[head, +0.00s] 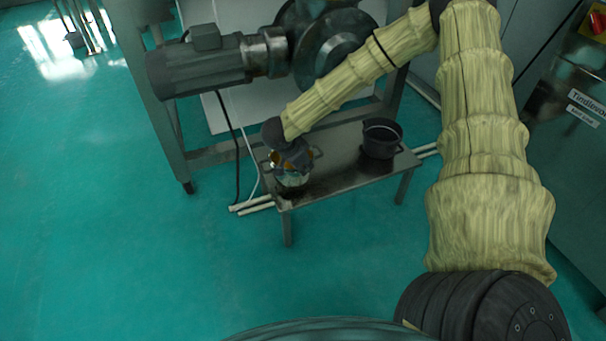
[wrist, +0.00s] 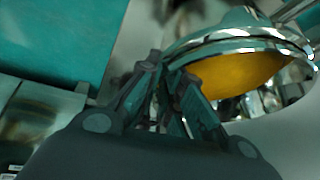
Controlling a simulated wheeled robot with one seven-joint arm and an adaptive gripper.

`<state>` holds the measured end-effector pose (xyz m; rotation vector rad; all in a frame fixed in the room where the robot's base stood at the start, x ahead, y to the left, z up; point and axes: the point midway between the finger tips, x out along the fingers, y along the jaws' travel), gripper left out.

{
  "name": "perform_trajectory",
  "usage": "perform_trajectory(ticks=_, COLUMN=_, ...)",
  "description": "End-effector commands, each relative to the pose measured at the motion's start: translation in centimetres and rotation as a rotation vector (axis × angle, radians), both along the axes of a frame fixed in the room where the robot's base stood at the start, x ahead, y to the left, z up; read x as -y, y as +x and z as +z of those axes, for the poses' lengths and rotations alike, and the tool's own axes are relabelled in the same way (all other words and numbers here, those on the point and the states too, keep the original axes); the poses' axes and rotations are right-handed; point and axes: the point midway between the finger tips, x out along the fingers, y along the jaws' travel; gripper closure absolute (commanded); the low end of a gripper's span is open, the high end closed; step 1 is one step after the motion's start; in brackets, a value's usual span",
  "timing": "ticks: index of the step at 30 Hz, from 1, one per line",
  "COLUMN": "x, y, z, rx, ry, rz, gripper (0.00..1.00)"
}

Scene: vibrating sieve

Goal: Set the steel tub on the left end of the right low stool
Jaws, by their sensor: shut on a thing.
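The shiny steel tub (head: 292,181) is at the left end of the low stool (head: 335,180) in the head view. My gripper (head: 290,162) is over it and covers part of it. I cannot tell whether its base touches the stool top. In the wrist view the tub's bright rim and orange-yellow inside (wrist: 240,78) fill the upper right. The fingers of my gripper (wrist: 172,82) are shut on the tub's rim at its near side.
A dark pot (head: 381,140) stands on the stool's right end, with bare stool top between it and the tub. A machine frame with a grey motor (head: 200,68) stands close behind. Pale pipes (head: 252,207) lie on the floor by the stool. Open green floor lies in front.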

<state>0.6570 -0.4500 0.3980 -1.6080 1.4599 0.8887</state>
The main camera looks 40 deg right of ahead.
Motion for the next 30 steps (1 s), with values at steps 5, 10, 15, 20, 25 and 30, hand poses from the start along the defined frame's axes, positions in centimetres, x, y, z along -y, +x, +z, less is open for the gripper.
perform_trajectory(ticks=5, x=0.0, y=0.6, z=-1.5, rx=0.000, ry=0.000, rz=-0.001, gripper=1.00)
perform_trajectory(ticks=10, x=0.0, y=0.6, z=-3.3, rx=0.002, ry=0.000, rz=0.000, gripper=1.00)
perform_trajectory(ticks=15, x=0.0, y=0.7, z=-3.5, rx=0.003, ry=0.000, rz=0.000, gripper=1.00)
perform_trajectory(ticks=20, x=0.0, y=0.6, z=-3.4, rx=0.002, ry=0.000, rz=0.000, gripper=1.00)
perform_trajectory(ticks=25, x=0.0, y=0.6, z=-3.8, rx=0.000, ry=0.000, rz=0.000, gripper=0.88)
perform_trajectory(ticks=30, x=0.0, y=0.6, z=-3.8, rx=0.000, ry=0.000, rz=0.000, gripper=0.71)
